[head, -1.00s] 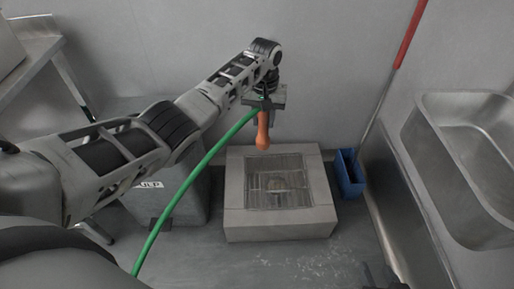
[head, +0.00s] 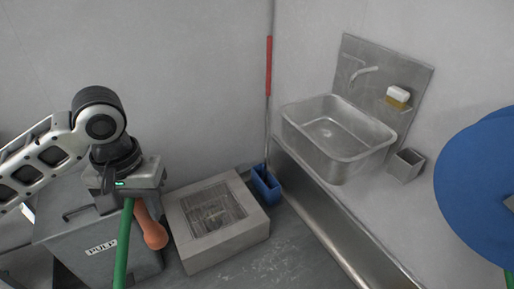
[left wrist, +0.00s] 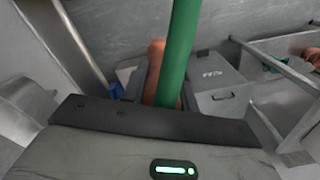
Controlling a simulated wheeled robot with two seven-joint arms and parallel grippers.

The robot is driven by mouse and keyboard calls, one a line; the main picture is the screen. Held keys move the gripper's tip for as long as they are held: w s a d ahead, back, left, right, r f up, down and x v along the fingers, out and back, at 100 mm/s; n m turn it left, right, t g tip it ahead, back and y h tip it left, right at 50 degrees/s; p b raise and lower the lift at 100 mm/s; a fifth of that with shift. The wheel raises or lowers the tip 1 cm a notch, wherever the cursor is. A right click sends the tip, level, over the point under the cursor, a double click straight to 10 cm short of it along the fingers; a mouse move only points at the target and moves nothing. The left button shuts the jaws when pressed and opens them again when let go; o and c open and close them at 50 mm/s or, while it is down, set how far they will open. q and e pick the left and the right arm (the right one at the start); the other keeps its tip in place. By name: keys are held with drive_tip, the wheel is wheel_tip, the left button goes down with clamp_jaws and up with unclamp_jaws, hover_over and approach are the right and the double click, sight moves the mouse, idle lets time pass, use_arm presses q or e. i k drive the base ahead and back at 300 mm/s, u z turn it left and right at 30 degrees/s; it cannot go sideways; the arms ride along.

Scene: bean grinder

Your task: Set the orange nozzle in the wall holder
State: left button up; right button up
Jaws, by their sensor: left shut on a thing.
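The orange nozzle (head: 152,232) hangs from my left gripper (head: 135,193), which is shut on it. The nozzle is slightly tilted, with its rounded end down and its upper part hidden by the gripper. The green hose (head: 124,245) runs down beside it. In the left wrist view, the nozzle (left wrist: 155,68) shows partly behind the hose (left wrist: 180,50). A small grey open-topped box (head: 404,166) on the wall right of the sink may be the wall holder; I cannot be sure. My right gripper is out of view.
A metal sink (head: 338,140) is on the right wall. A blue disc (head: 480,190), with green hose below it, is at the right edge. A floor drain block (head: 245,238), a blue bin (head: 266,186) with a red-handled pole and a grey PULP bin (head: 130,262) stand below.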

sight(402, 173)
drive_tip(key=u, duration=0.5)
drive_tip(key=k, duration=0.6)
drive_tip(key=z, duration=0.1)
drive_tip(key=i, duration=0.75)
drive_tip(key=z, duration=1.55)
drive_tip(key=i, duration=0.9)
drive_tip(key=z, duration=1.05)
